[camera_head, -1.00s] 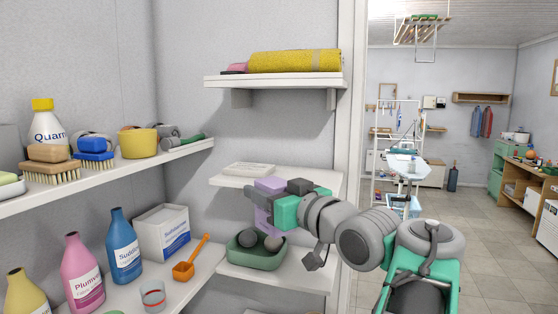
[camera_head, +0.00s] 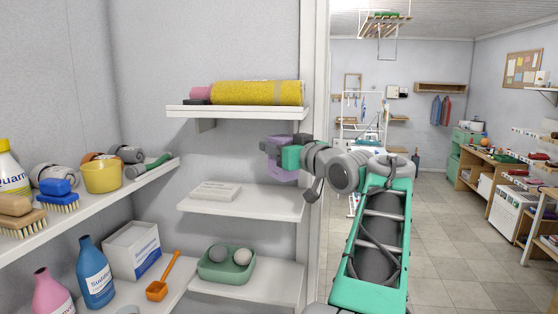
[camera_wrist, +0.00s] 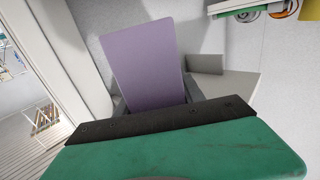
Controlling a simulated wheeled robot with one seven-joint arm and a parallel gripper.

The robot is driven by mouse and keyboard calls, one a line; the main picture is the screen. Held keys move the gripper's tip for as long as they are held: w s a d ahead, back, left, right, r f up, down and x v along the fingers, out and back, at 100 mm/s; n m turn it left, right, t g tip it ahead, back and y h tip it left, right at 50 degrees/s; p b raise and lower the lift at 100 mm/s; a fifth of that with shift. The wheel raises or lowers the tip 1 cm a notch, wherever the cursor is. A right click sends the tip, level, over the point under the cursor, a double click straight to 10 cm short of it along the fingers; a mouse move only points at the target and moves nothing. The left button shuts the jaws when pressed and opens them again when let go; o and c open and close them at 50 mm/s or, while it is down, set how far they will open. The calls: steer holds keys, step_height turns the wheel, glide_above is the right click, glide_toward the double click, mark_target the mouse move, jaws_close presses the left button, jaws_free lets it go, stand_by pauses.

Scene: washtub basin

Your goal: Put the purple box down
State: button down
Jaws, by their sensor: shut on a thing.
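The purple box (camera_head: 277,158) is held in my gripper (camera_head: 279,152) in the head view. It is in the air between the top shelf (camera_head: 240,111) and the middle shelf (camera_head: 270,203), toward their right end. In the wrist view the purple box (camera_wrist: 145,65) shows a flat purple face standing up beyond the dark edge of my gripper (camera_wrist: 150,110). The fingers are shut on it, and their tips are largely hidden. The box is clear of the middle shelf below.
A white packet (camera_head: 215,190) lies on the middle shelf's left part; its right part is bare. A yellow rolled towel (camera_head: 256,93) lies on the top shelf. A green tray (camera_head: 210,272) with grey balls stands on the low shelf. A wall edge (camera_head: 314,80) stands close right.

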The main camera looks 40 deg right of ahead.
steer(key=f, duration=0.2)
steer(key=d+f+p, duration=0.1)
steer(key=f, duration=0.1)
steer(key=w+f, duration=0.1)
steer(key=f, duration=0.1)
steer(key=shift+w+d+p, duration=0.1)
steer(key=shift+d+p, duration=0.15)
steer(key=shift+p, duration=0.15)
steer(key=shift+w+d+f+p, duration=0.15)
steer(key=shift+f+p, duration=0.05)
steer(key=shift+p, duration=0.25)
steer(key=shift+f+b, duration=0.4)
steer(key=shift+f, duration=0.05)
steer(key=c, duration=0.7)
jaws_free()
